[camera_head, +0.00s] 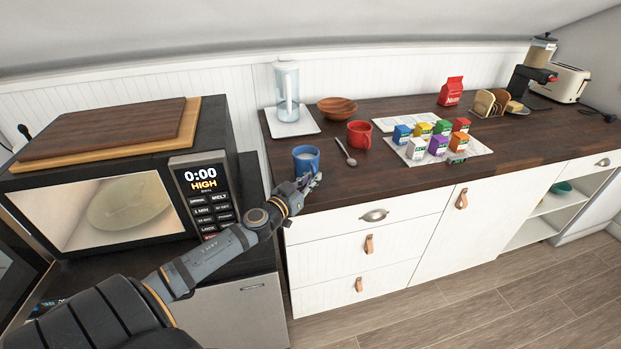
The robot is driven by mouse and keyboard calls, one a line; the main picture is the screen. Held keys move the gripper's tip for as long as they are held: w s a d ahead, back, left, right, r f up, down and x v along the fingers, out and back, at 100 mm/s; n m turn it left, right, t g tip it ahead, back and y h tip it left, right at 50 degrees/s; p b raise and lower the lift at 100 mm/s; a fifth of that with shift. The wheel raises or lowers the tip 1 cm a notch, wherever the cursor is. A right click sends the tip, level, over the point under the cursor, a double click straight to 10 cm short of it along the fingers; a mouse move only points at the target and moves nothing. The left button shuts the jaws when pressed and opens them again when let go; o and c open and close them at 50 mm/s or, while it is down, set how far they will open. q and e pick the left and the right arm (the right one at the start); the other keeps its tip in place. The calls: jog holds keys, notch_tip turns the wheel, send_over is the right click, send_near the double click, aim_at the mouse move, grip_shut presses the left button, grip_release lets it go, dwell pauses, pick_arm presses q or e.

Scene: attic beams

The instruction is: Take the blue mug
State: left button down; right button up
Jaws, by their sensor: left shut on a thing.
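My left arm reaches in from the lower left. My left gripper (308,183) is at the mug's lower front right side, shut on it; the fingers are small and partly hide the mug's lower part. I cannot tell whether the mug is lifted off the counter. My right gripper is not in view.
A spoon (346,152) and a red mug (359,134) are close to the right of the blue mug. A glass pitcher (287,90) and a wooden bowl (337,107) stand behind. Several coloured boxes (438,144) sit further right. A microwave (120,170) stands left.

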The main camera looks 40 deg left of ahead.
pick_arm(q)
jog(key=w+d+r, duration=0.1)
jog(key=d+r, duration=1.1)
jog(key=d, duration=0.2)
jog(key=shift+r, duration=0.2)
